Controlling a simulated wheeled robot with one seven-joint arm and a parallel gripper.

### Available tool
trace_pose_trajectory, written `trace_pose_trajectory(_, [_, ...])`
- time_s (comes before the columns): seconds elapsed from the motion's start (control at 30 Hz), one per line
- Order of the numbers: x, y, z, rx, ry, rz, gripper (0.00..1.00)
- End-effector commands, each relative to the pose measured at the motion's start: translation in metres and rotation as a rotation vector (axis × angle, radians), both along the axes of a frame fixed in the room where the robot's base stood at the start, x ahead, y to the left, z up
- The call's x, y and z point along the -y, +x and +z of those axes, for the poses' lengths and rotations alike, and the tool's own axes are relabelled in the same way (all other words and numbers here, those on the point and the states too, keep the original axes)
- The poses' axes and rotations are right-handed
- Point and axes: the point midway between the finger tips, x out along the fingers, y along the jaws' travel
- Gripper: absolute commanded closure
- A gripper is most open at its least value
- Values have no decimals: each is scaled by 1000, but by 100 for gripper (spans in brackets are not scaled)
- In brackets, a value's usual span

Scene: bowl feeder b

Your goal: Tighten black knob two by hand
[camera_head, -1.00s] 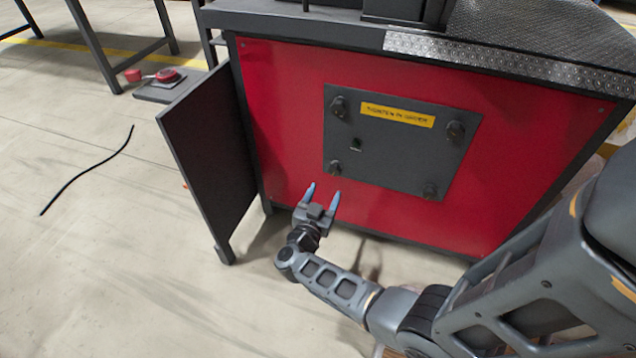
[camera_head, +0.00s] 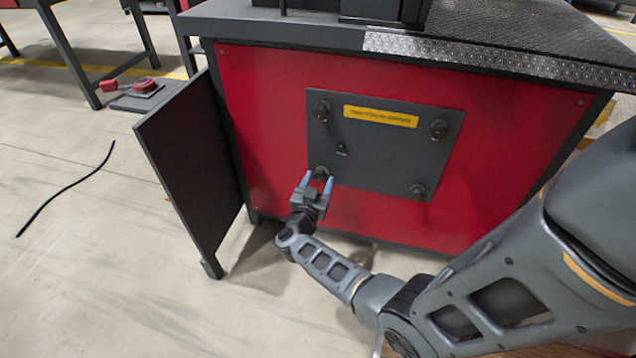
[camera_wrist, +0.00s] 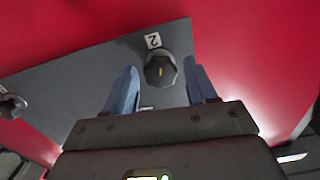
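The dark panel (camera_head: 375,165) on the red cabinet front carries a black knob at each corner. Black knob two (camera_wrist: 160,70) has a yellow mark on its face and a white "2" label (camera_wrist: 153,41) beside it in the wrist view. In the head view, this knob (camera_head: 321,173) is at the panel's lower left, partly behind the fingertips. My gripper (camera_head: 317,182) is open, its blue fingers pointing at the knob. In the wrist view the fingers (camera_wrist: 163,88) stand on either side of the knob, with gaps; I cannot tell whether the tips reach around it.
Other knobs sit at the panel's upper left (camera_head: 322,110), upper right (camera_head: 439,128) and lower right (camera_head: 417,191). An open dark door (camera_head: 190,170) stands left of my gripper. A black cable (camera_head: 68,188) lies on the floor.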

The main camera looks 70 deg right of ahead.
Motion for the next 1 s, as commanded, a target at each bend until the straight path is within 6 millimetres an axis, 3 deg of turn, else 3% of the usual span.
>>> trace_pose_trajectory(0.5, [0,0,0,0,0,0,92])
trace_pose_trajectory(1.0, [-1,1,0,153,12,1,92])
